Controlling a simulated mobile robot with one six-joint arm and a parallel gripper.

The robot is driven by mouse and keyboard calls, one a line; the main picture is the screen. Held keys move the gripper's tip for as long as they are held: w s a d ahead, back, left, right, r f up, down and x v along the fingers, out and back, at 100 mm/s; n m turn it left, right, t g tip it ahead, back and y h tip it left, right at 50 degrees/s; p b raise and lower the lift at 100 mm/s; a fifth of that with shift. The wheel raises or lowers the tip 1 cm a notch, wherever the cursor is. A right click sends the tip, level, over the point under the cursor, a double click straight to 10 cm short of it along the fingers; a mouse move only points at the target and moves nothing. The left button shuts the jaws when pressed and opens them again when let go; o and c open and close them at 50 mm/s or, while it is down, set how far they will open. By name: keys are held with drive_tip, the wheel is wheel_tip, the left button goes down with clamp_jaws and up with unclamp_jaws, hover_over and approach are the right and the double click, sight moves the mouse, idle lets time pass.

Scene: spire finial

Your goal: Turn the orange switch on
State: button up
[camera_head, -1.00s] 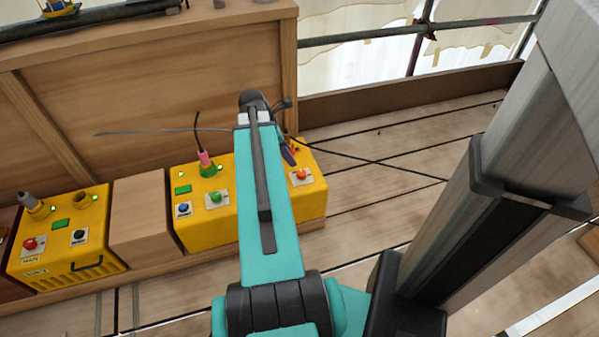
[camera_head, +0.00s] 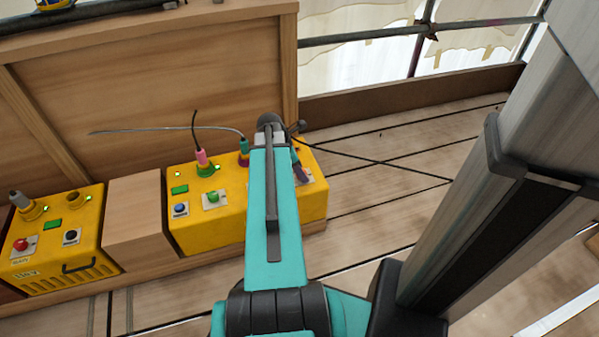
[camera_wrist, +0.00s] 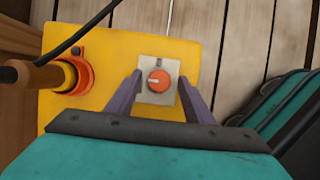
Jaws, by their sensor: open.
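The orange switch (camera_wrist: 159,81) is a round knob with a pale mark pointing left, set on a light square plate on a yellow box (camera_wrist: 190,50). In the wrist view my gripper (camera_wrist: 160,78) is open, with one purple finger on each side of the switch plate. The knob lies between the fingertips; I cannot tell how high they are above it. In the head view my gripper (camera_head: 300,173) is over the right end of the yellow box (camera_head: 228,222) and hides the orange knob.
The yellow box also bears a green knob (camera_head: 213,197), a blue knob (camera_head: 180,209) and a pink plug (camera_head: 201,156) with a cable. An orange-collared socket (camera_wrist: 82,75) is left of the switch in the wrist view. A second yellow box (camera_head: 60,240) stands left. Wooden panels stand behind.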

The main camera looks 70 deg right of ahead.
drive_tip(key=c, duration=1)
drive_tip(key=shift+c, duration=0.2)
drive_tip(key=shift+r+m+p, duration=0.15)
drive_tip(key=shift+m+p, duration=0.45)
drive_tip(key=shift+p, duration=0.7)
drive_tip(key=m+y+p, duration=0.1)
drive_tip(key=m+p, duration=0.1)
drive_tip(key=p, duration=0.1)
drive_tip(key=shift+d+g+p, duration=0.1)
drive_tip(key=shift+g+p, duration=0.2)
drive_tip(key=shift+g, duration=0.1)
drive_tip(key=m+y+p, duration=0.1)
drive_tip(key=m+p, duration=0.1)
drive_tip(key=p, duration=0.1)
drive_tip(key=m+y+p, duration=0.1)
drive_tip(key=m+p, duration=0.2)
drive_tip(key=p, duration=0.1)
drive_tip(key=shift+d, duration=0.2)
drive_tip(key=m+y+p, duration=0.1)
drive_tip(key=m+p, duration=0.1)
drive_tip(key=m+y+p, duration=0.1)
drive_tip(key=m+p, duration=0.2)
drive_tip(key=shift+d, duration=0.2)
drive_tip(key=shift+s+m+t+y+p, duration=0.1)
drive_tip(key=shift+m+t+y+p, duration=0.25)
drive_tip(key=shift+m+p, duration=0.6)
drive_tip(key=shift+m+t+y+p, duration=0.35)
drive_tip(key=shift+m, duration=1.1)
